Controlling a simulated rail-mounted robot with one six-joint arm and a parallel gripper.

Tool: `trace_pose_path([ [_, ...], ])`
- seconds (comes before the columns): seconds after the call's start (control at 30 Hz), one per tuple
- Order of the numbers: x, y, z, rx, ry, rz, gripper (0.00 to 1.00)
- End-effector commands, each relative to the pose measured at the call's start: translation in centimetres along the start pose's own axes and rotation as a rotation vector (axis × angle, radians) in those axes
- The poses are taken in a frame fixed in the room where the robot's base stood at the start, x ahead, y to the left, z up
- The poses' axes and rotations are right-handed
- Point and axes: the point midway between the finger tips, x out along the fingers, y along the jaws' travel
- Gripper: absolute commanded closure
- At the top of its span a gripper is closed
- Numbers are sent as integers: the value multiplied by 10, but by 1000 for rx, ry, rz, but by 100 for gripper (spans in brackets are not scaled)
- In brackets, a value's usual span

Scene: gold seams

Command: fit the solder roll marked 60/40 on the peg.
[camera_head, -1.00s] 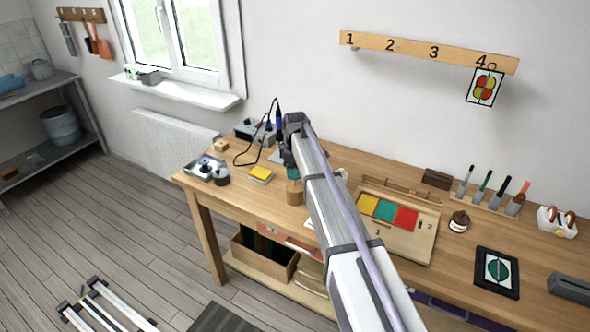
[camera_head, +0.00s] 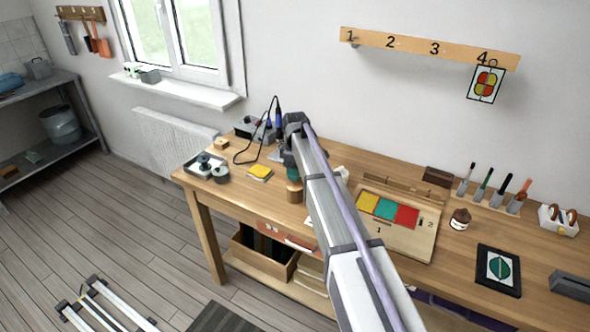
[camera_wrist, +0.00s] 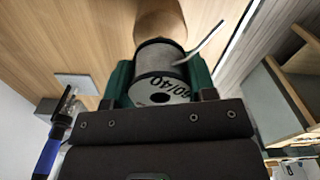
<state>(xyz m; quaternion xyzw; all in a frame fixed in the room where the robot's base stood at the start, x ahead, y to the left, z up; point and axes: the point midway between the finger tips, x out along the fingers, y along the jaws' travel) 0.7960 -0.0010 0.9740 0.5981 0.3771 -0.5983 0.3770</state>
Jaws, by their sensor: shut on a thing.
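In the wrist view a grey solder roll (camera_wrist: 160,88) marked 60/40 sits between the green fingers of my gripper (camera_wrist: 158,86), which is shut on it. Its flange with the centre hole faces the wrist camera, and a loose wire end sticks out at upper right. A round wooden block (camera_wrist: 160,20) is just beyond the roll; I cannot tell whether they touch. In the head view my gripper (camera_head: 292,172) is over the bench's left part, mostly hidden by my arm, above the wooden block (camera_head: 295,193). I cannot make out the peg.
A soldering iron with a blue handle (camera_head: 278,118) and a cable stands behind my gripper. To its left are a metal tray (camera_head: 192,170), a dark roll (camera_head: 221,175) and a yellow pad (camera_head: 260,172). A wooden board with coloured squares (camera_head: 428,244) lies to the right.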

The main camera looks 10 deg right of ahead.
Motion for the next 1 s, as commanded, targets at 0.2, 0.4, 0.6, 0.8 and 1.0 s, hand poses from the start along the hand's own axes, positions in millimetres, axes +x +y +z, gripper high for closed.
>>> trace_pose_path([
  [0.2, 5, 0, 0, 0, 0, 0, 88],
  [0.4, 10, 0, 0, 0, 0, 0, 88],
  [0.6, 14, 0, 0, 0, 0, 0, 88],
  [0.8, 19, 0, 0, 0, 0, 0, 88],
  [1.0, 24, 0, 0, 0, 0, 0, 88],
])
